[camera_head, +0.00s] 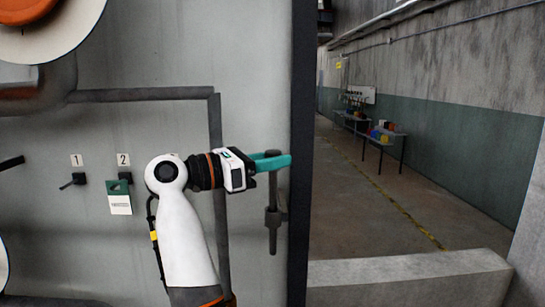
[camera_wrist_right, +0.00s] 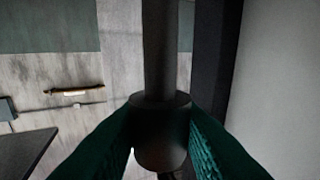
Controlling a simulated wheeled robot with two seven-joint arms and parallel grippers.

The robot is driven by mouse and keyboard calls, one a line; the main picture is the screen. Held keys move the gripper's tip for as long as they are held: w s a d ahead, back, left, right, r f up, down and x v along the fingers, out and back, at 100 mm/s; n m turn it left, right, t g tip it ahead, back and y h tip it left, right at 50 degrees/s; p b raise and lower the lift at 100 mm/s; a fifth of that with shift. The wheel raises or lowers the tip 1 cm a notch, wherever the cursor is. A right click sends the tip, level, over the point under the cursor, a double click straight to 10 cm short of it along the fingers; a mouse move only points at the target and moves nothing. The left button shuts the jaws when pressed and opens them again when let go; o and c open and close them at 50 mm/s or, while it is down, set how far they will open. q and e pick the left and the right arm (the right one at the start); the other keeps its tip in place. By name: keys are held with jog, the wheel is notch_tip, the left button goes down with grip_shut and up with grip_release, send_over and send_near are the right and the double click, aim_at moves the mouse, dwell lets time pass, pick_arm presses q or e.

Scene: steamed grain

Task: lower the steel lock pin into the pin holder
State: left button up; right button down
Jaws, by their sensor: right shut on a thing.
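My right gripper (camera_head: 280,161) has teal fingers and is shut on the upper end of the steel lock pin (camera_head: 272,190), beside the dark panel edge. The pin hangs upright below the fingers. The pin holder (camera_head: 274,217) appears as a wider dark collar on the same vertical line, with a thin rod end below it. How deep the pin sits in it cannot be told. In the right wrist view the pin (camera_wrist_right: 159,50) is a dark upright shaft with a wide rounded head between the teal fingers (camera_wrist_right: 160,135). My left gripper is not in view.
Switches labelled 1 (camera_head: 77,180) and 2 (camera_head: 122,183) are on the grey panel (camera_head: 255,115), with a green and white tag (camera_head: 119,199). A dark post (camera_head: 302,130) stands right of the pin. Beyond are a corridor floor (camera_head: 350,215), a low wall (camera_head: 410,280) and tables (camera_head: 384,142).

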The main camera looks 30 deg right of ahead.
jog(key=shift+f+b, duration=0.65)
jog(key=shift+f, duration=0.7)
jog(key=shift+f+b, duration=2.05)
jog(key=shift+f, duration=0.15)
jog(key=c, duration=1)
grip_release()
jog(key=shift+c, duration=0.2)
jog(key=shift+f, duration=0.1)
